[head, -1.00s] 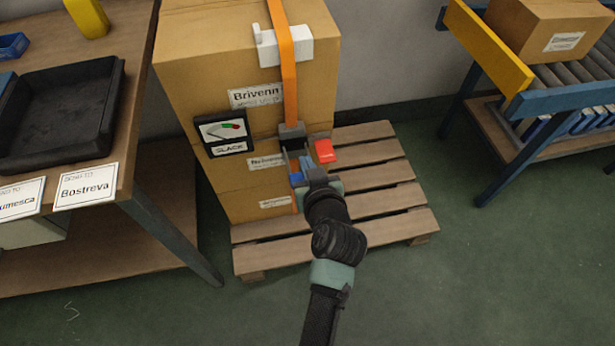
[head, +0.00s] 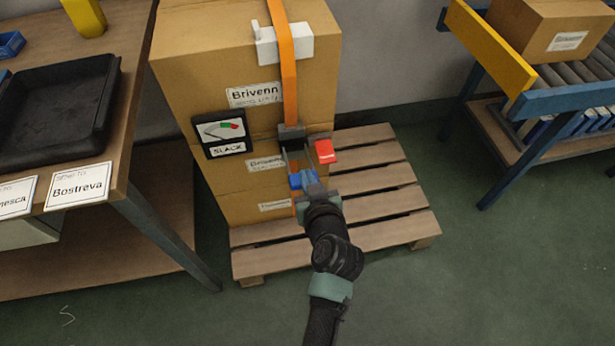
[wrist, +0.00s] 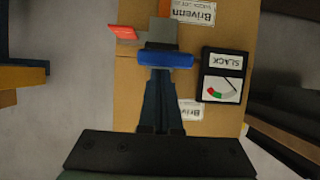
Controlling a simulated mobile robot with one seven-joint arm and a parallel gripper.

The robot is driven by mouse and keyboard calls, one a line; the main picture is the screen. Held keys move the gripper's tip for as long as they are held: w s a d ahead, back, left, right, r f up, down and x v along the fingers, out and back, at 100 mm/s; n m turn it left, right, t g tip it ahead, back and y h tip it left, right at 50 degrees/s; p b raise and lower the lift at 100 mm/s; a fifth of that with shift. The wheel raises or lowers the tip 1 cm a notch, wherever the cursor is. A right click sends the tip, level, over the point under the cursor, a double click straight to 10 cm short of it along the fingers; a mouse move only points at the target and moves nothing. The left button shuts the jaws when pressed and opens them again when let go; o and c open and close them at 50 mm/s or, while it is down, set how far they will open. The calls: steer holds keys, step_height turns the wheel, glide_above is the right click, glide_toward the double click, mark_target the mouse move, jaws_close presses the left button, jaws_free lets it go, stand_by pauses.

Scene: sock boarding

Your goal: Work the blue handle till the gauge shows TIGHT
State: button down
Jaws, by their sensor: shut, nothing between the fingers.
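The blue handle (head: 300,180) is on the front of the carton stack, below the grey ratchet body (head: 291,133) on the orange strap (head: 287,75). In the wrist view the blue handle (wrist: 166,59) lies crosswise at the tips of my gripper. My gripper (head: 311,184) is shut with nothing between its fingers; whether the tips touch the handle I cannot tell. It also shows in the wrist view (wrist: 162,75). The gauge (head: 221,132) is left of the ratchet and reads SLACK. It also shows in the wrist view (wrist: 222,77).
A red tab (head: 325,151) sticks out right of the ratchet. The cartons (head: 190,65) stand on a wooden pallet (head: 385,225). A table with a black tray (head: 108,130) is at left, a roller conveyor (head: 560,85) at right. The green floor is clear in front.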

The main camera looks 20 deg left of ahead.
steer(key=shift+s+d+f+b, duration=0.1)
steer(key=shift+f+b, duration=0.3)
steer(key=shift+b, duration=0.25)
steer(key=shift+s+f+t+y+b, duration=0.1)
steer(key=shift+f+t+y+b, duration=0.25)
steer(key=shift+b, duration=0.75)
step_height(320, 180, down, 6)
steer(key=t+y+b, duration=0.2)
steer(key=t+b, duration=0.1)
steer(key=b, duration=1.9)
steer(key=shift+s+d+f, duration=0.15)
steer(key=shift+s+d, duration=0.15)
steer(key=shift+s, duration=0.05)
steer(key=shift+t+b, duration=0.35)
steer(key=shift+b, duration=0.3)
steer(key=shift+y, duration=0.25)
